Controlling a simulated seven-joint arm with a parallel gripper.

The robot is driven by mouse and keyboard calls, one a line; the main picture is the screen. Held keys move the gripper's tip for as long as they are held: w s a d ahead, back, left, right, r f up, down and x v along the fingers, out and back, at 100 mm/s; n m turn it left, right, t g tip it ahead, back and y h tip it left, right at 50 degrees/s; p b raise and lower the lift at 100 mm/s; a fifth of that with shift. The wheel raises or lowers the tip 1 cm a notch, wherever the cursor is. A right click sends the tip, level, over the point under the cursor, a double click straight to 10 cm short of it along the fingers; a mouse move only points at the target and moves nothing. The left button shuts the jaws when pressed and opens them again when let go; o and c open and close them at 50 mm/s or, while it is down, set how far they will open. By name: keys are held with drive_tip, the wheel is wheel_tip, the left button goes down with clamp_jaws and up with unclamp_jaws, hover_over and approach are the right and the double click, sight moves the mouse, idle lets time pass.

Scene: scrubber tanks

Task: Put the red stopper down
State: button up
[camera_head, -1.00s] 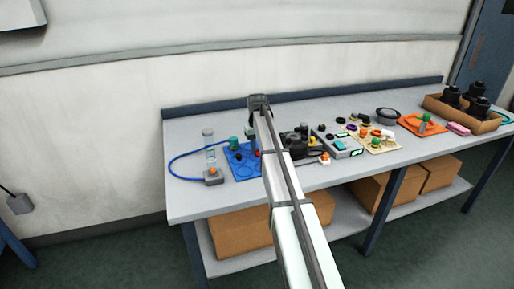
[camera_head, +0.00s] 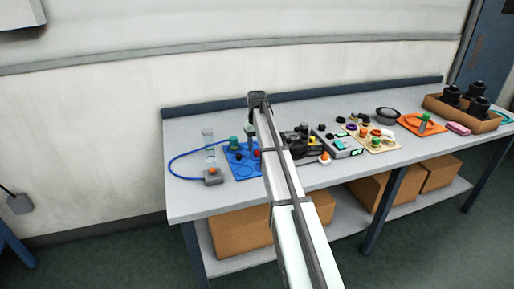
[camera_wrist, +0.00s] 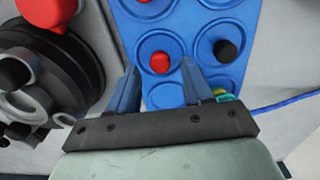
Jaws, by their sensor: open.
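The red stopper (camera_wrist: 160,62) stands in a round recess of the blue tray (camera_wrist: 164,97) in the wrist view. My gripper (camera_wrist: 160,82) is open, with one finger on each side of the stopper's line. The stopper appears just beyond the fingertips and is not held. In the head view, the red stopper (camera_head: 257,153) shows as a small red spot beside my arm, and the blue tray (camera_head: 243,173) is partly hidden by the arm. The fingertips are not clear in the head view.
A black stopper (camera_wrist: 228,50) stands in a neighbouring recess. A black round device (camera_wrist: 75,70) and a large red part (camera_wrist: 47,10) are close on the left in the wrist view.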

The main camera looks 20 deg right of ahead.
sight(257, 151)
wheel_tip(257, 151, up, 11)
idle(0.4)
